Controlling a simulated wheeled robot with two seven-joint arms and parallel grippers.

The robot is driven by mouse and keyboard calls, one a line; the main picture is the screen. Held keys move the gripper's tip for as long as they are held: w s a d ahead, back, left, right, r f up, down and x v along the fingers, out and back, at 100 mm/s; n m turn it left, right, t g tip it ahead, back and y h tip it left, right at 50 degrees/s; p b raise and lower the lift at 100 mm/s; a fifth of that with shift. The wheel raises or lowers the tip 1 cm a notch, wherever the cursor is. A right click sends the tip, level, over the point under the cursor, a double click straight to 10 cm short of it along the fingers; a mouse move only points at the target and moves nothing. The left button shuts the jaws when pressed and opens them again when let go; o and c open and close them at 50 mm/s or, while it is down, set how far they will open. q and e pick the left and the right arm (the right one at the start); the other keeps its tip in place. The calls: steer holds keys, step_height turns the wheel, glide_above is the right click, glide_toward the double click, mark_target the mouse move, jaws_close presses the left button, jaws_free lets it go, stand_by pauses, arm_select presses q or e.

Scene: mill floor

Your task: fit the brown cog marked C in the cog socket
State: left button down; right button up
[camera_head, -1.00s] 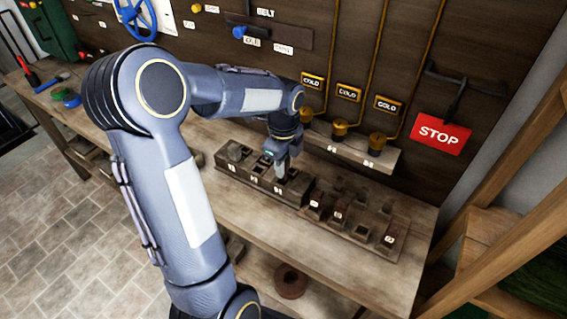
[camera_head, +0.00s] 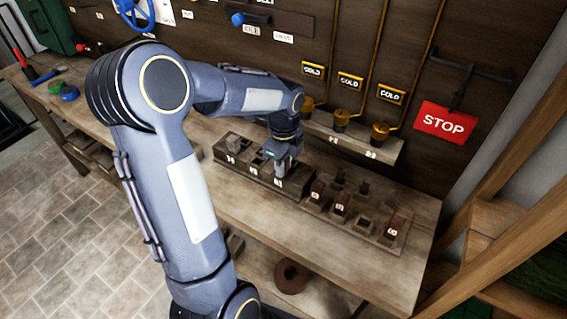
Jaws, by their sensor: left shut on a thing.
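A dark rack (camera_head: 235,163) with several labelled sockets stands on the workbench. A grey block sits in its left end. My left gripper (camera_head: 284,174) points down at the right end of this rack, low over or at the socket there. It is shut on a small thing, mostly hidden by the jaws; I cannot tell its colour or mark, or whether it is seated. To the right lies a wooden tray (camera_head: 376,243) with several brown pieces with pale labels, too small to read surely. I cannot single out the cog marked C. My right gripper is not in view.
A red STOP sign (camera_head: 445,122) hangs at right. The bench (camera_head: 300,235) is clear in front of the rack and tray. A brown ring (camera_head: 291,276) lies below.

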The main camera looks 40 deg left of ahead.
arm_select(q)
steer(key=c, duration=1.2)
jaws_free()
steer(key=shift+o, duration=0.2)
steer(key=shift+r, duration=0.1)
step_height(320, 180, up, 7)
steer(key=shift+r, duration=0.3)
steer(key=shift+s+d+r, duration=0.1)
steer(key=shift+d, duration=0.05)
steer(key=s+d+n+t+h, duration=0.2)
steer(key=s+d+n, duration=0.4)
steer(key=s+n, duration=0.3)
steer(key=s+d+n+t+h, duration=0.1)
steer(key=s+d+n+t, duration=0.2)
steer(key=s+d+n, duration=0.4)
steer(key=shift+s+d+f+n+t+h, duration=0.35)
steer(key=shift+s+n, duration=0.5)
steer(key=shift+n, duration=0.45)
